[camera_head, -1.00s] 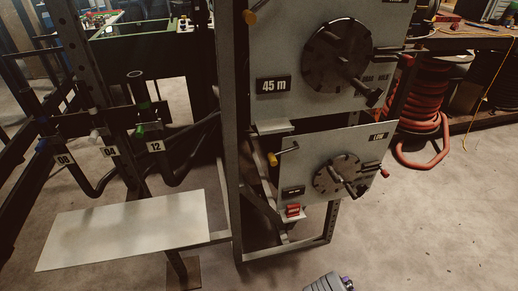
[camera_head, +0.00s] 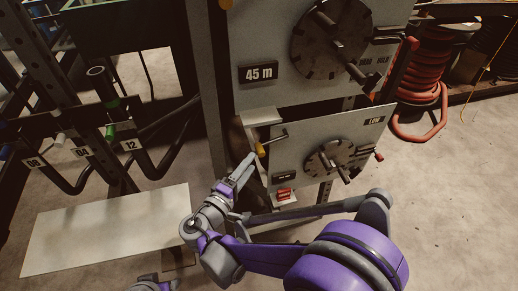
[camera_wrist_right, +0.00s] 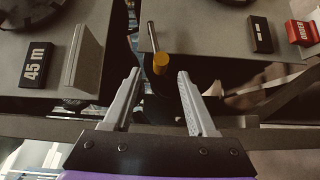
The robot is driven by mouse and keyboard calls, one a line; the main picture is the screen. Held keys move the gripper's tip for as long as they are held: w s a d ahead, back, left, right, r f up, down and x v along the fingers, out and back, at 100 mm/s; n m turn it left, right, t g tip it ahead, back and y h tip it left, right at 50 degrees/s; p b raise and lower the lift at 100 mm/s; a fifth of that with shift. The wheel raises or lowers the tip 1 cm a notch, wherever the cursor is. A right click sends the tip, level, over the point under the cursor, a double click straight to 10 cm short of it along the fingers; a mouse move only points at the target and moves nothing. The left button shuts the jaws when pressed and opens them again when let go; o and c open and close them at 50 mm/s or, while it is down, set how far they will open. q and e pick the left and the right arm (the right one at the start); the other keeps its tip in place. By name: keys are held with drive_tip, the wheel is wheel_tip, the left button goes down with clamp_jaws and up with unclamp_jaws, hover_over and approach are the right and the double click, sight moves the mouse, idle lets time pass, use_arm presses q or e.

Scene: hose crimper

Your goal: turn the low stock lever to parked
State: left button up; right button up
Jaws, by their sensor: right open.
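The LOW panel (camera_head: 340,140) carries a small bent lever (camera_head: 273,139) with a yellow knob (camera_head: 261,150) at its upper left edge. My right gripper (camera_head: 249,163) is right by this knob. In the right wrist view the yellow knob (camera_wrist_right: 160,64) shows between the tips of the open fingers (camera_wrist_right: 159,74), with space on both sides; I cannot tell how far ahead it is. The LOW panel also has a dark round dial (camera_head: 337,158) with a handle and a red-tipped rod (camera_head: 378,156) at its right.
The upper panel has a 45 m sign (camera_head: 258,73) and a dial (camera_head: 330,40); a ledge (camera_head: 261,117) juts out just above the lever. A red block (camera_head: 284,194) sits below the panel. A pale tabletop (camera_head: 100,230) and numbered hoses are at left.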

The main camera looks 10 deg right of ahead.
sight(260, 151)
drive_tip(key=x, duration=0.7)
drive_tip(key=shift+w+b, duration=0.1)
drive_tip(key=shift+b, duration=0.2)
clamp_jaws()
idle(1.0)
